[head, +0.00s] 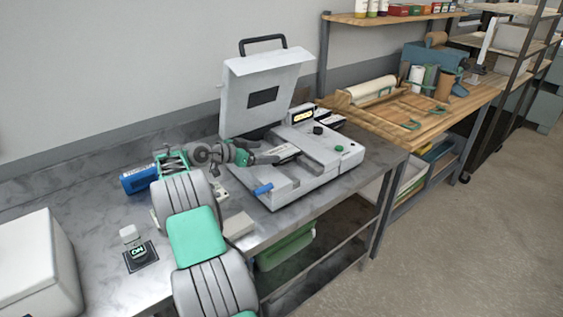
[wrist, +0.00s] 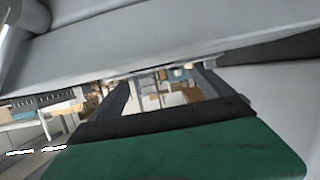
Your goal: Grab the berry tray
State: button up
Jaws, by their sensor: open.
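I cannot clearly pick out a berry tray or any berries in either view. The grey machine (head: 318,150) stands on the steel bench with its lid (head: 265,92) raised. My gripper (head: 272,158) is over the left side of the machine's open bed, below the raised lid. Something small and dark lies by its fingertips, too small to name. In the wrist view a green and black part of my gripper (wrist: 175,148) fills the bottom. A grey surface close to the camera crosses the top. The gripper is open, and nothing is visibly held.
A small device with a green display (head: 138,252) and a white box (head: 38,262) are nearer. A green crate (head: 287,247) sits on the shelf below. A wooden bench (head: 425,118) adjoins on the right.

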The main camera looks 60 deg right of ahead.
aim_at(279, 152)
jog(key=p+x, duration=0.1)
jog(key=x, duration=0.1)
jog(key=p+x, duration=0.1)
jog(key=x, duration=0.2)
jog(key=s+p+x, duration=0.1)
jog(key=x, duration=0.1)
jog(key=shift+s+f, duration=0.15)
jog(key=shift+d+f, duration=0.15)
jog(key=shift+d, duration=0.05)
jog(key=shift+a, duration=0.1)
jog(key=c, duration=1.6)
